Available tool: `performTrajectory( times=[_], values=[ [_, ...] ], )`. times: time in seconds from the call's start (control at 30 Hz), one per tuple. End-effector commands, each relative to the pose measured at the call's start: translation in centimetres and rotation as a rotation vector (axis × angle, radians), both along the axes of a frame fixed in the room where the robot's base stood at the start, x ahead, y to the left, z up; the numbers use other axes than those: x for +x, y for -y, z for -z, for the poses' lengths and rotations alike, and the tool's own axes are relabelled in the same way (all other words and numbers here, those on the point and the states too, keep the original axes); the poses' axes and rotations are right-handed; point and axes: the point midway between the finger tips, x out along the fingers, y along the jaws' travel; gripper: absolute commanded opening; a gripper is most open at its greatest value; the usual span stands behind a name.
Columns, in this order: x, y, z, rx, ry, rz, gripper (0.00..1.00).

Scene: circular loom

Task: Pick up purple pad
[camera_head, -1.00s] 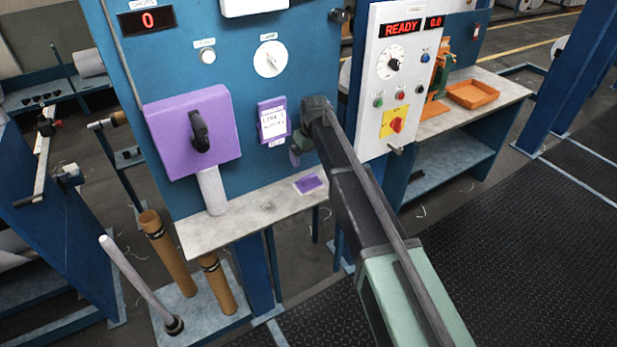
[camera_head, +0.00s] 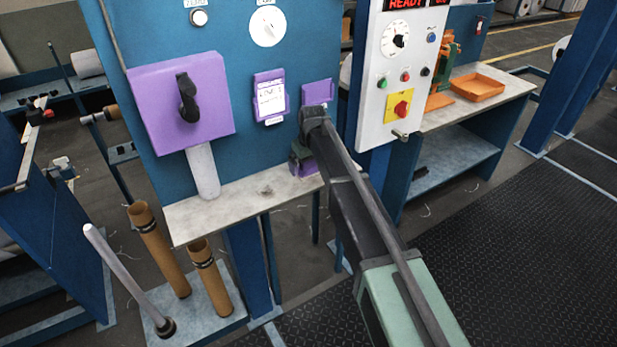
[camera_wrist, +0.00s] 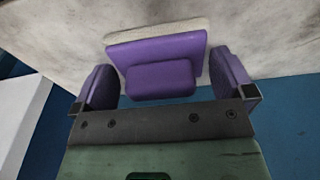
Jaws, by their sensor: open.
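The purple pad (camera_wrist: 155,48) lies on the pale shelf (camera_head: 232,200) below the blue panel. In the wrist view it has a flat plate with a raised block and a pale edge behind it. My gripper (camera_wrist: 164,82) is open, with one purple-faced finger on each side of the raised block and gaps between. In the head view my gripper (camera_head: 303,160) is low over the right part of the shelf. It hides most of the pad there; only a little purple shows beside it.
A purple box with a black handle (camera_head: 180,100), a purple label holder (camera_head: 270,97) and a purple plate (camera_head: 317,92) are on the blue panel. A white control panel (camera_head: 390,75) stands close on the right. Brown tubes (camera_head: 160,245) stand below the shelf.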

Motion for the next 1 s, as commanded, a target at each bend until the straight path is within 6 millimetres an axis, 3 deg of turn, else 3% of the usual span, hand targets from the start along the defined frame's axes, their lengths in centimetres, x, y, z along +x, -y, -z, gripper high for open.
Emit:
performTrajectory(
  times=[0.13, 0.4, 0.77, 0.87, 1.0],
  values=[
    [0.0, 0.0, -0.3, 0.0, 0.0, 0.0, 0.98],
    [0.0, 0.0, -0.3, 0.0, 0.0, 0.0, 0.6],
    [0.0, 0.0, -1.3, 0.0, 0.0, 0.0, 0.6],
    [0.0, 0.0, -2.5, 0.0, 0.0, 0.0, 0.6],
    [0.0, 0.0, -5.6, 0.0, 0.0, 0.0, 0.6]
  ],
)
